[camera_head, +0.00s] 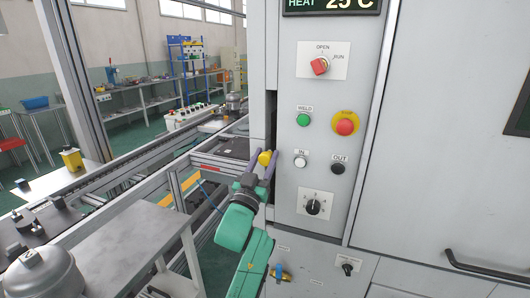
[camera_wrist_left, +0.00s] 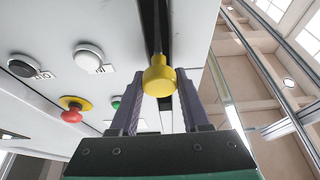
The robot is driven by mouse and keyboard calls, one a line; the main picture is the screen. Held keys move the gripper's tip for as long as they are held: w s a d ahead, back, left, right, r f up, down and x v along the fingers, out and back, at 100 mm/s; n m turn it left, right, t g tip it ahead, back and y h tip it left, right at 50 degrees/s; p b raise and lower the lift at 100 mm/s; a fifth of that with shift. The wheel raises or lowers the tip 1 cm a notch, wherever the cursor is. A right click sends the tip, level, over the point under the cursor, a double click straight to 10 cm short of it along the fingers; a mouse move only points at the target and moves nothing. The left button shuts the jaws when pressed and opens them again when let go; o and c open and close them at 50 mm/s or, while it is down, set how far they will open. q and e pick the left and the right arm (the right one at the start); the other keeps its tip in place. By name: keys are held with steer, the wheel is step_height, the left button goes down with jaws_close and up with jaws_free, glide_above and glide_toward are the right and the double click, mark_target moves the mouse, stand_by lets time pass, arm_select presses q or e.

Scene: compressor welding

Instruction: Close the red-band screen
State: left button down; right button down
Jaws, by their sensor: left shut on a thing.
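A yellow knob (camera_head: 264,158) sits at the left edge of the grey machine's control panel, beside a dark vertical slot. My left gripper (camera_head: 267,162) is shut on this knob, with one dark finger on each side. I cannot make out a screen with a red band in either view. My right gripper is not in view.
The control panel (camera_head: 317,205) carries a red rotary switch (camera_head: 320,66), a green button (camera_head: 303,120), a red emergency stop (camera_head: 345,123) and a black dial (camera_head: 313,207). A conveyor with rails runs at the left. A grey metal table (camera_head: 125,245) stands in front of it.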

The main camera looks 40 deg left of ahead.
arm_select(q)
step_height(320, 180, down, 14)
steer(key=b, duration=0.8)
steer(key=shift+c, duration=1.9)
jaws_free()
